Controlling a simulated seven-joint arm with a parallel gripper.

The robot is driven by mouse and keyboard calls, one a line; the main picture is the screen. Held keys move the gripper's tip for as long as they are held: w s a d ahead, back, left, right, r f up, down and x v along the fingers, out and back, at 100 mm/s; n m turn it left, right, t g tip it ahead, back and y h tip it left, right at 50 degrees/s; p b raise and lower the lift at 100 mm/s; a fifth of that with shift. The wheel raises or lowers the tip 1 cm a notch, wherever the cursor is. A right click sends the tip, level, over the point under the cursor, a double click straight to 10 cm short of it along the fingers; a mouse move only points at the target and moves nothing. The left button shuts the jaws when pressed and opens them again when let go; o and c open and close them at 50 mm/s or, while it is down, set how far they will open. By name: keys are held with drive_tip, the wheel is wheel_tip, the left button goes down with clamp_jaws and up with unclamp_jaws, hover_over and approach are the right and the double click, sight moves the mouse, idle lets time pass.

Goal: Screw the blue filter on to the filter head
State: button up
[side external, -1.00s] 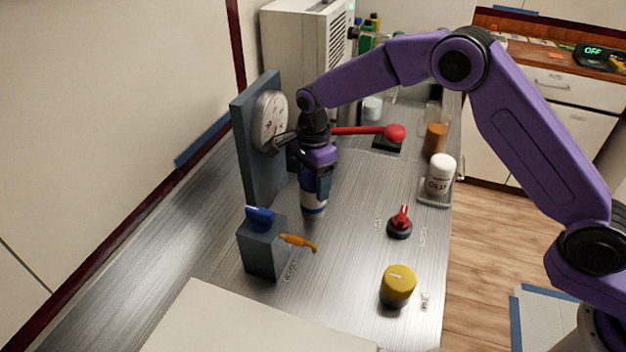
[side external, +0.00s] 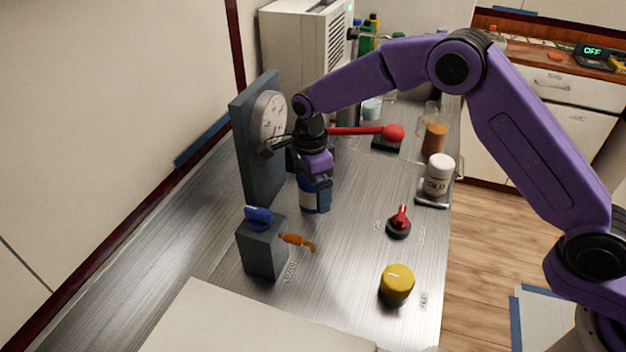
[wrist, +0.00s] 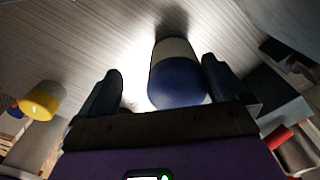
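The blue filter (side external: 307,203), blue with a white band, stands on the metal bench just in front of the grey upright panel. In the wrist view the filter (wrist: 178,82) lies between the two fingers of my gripper (wrist: 160,82), close to the right finger, with a clear gap to the left finger. My gripper (side external: 318,198) is open around it, pointing down, and partly covers it in the side view. I cannot make out the filter head; it may be hidden behind my gripper and wrist.
A grey panel (side external: 258,165) with a round gauge (side external: 269,122) stands behind. A red-knobbed lever (side external: 392,132) passes close to my wrist.

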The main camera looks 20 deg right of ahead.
drive_tip(key=m, duration=0.1)
drive_tip(key=w+m, duration=0.1)
drive_tip(key=m, duration=0.1)
drive_tip(key=d+m, duration=0.1)
drive_tip(key=m, duration=0.1)
drive_tip(key=shift+w+r, duration=0.15)
drive_tip(key=shift+w, duration=0.25)
drive_tip(key=n, duration=0.4)
drive_tip(key=shift+d, duration=0.1)
drive_tip(key=shift+w+n, duration=0.15)
drive_tip(key=shift+n, duration=2.15)
drive_tip(key=n, duration=0.4)
drive_tip(key=shift+s+a+n, duration=0.2)
drive_tip(key=shift+n, duration=0.1)
drive_tip(key=n, duration=0.4)
drive_tip(key=shift+n, duration=0.4)
